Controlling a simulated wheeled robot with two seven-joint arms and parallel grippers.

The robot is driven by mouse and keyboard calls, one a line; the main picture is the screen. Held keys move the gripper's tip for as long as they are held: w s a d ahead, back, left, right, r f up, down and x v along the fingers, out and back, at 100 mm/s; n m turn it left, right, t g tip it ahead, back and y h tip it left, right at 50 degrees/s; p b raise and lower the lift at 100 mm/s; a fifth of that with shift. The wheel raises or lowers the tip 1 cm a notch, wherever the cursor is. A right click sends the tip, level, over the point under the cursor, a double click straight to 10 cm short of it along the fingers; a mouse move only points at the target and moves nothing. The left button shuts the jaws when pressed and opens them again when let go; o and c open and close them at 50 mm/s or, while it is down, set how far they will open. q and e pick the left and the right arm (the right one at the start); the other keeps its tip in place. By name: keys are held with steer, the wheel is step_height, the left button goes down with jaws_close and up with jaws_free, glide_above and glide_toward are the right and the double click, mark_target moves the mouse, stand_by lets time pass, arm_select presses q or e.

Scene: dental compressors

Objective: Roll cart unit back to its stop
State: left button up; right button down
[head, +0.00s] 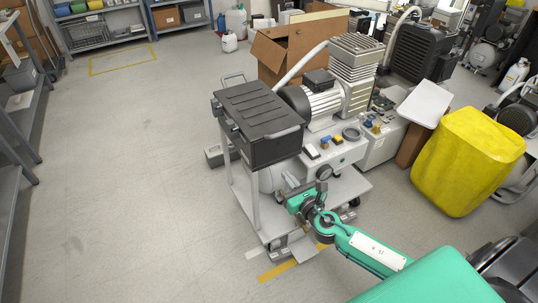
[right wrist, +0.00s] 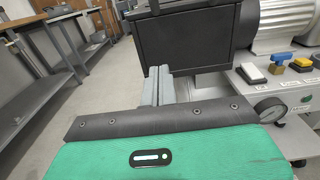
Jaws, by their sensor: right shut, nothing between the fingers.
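The cart unit (head: 248,195) stands mid-floor, with a grey frame, a low shelf and small casters. It carries a black ribbed box (head: 260,105), a silver motor and compressor (head: 340,85) and a white panel with coloured knobs (head: 335,152). My right gripper (head: 290,180) is at the cart's near side, below the black box. In the right wrist view its grey fingers (right wrist: 158,84) are together and empty, in front of the black box (right wrist: 195,40). I cannot tell whether they touch the cart. My left gripper is out of view. I cannot identify a stop for certain.
A yellow stripe (head: 277,270) marks the floor at the cart's near end. A yellow-covered unit (head: 465,160) stands close on the right, and a cardboard box (head: 290,50) behind. Shelving (head: 12,150) lines the left edge. The floor left of the cart is clear.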

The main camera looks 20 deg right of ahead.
glide_toward(265, 149)
steer(key=w, duration=0.5)
steer(key=shift+w+a, duration=0.15)
steer(key=shift+w, duration=0.1)
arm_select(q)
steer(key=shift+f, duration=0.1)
arm_select(e)
steer(key=shift+w+f, duration=0.1)
steer(key=shift+w, duration=0.6)
